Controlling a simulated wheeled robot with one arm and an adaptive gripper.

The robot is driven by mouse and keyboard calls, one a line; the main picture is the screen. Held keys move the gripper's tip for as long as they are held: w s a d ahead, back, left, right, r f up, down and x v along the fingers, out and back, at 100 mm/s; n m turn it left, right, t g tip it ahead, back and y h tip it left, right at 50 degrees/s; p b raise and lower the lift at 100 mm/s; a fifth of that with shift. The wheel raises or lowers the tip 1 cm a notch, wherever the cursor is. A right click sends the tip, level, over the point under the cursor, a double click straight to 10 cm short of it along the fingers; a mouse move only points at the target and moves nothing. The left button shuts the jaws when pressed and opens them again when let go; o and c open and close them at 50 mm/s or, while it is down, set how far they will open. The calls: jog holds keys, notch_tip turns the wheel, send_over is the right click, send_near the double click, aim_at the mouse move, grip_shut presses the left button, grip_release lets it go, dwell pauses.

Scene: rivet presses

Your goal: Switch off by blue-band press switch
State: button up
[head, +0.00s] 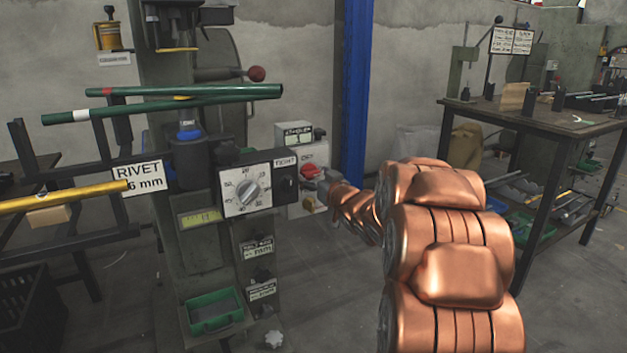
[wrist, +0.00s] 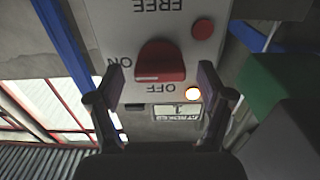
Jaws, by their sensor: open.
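The press (head: 165,130) with a blue band (head: 189,134) stands left of centre in the head view. Its switch is a red knob (head: 310,171) on a grey box at the press's right side. In the wrist view the red knob (wrist: 160,62) is large, upper centre, with upside-down ON, OFF and FREE labels around it. My gripper (wrist: 161,82) is open, one finger on each side of the knob; contact cannot be told. In the head view my gripper (head: 324,186) reaches the box from the right and partly covers it. Which label the knob points to is unclear.
A lit lamp (wrist: 193,94) sits beside OFF, and a red round part (wrist: 202,29) beside FREE. A dial box (head: 247,185) is left of the switch. Green bars (head: 180,100) stick out from the press. A workbench (head: 550,120) stands right.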

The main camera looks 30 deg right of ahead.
jog(key=shift+w, duration=0.25)
jog(key=shift+c, duration=0.4)
jog(key=c, duration=1.1)
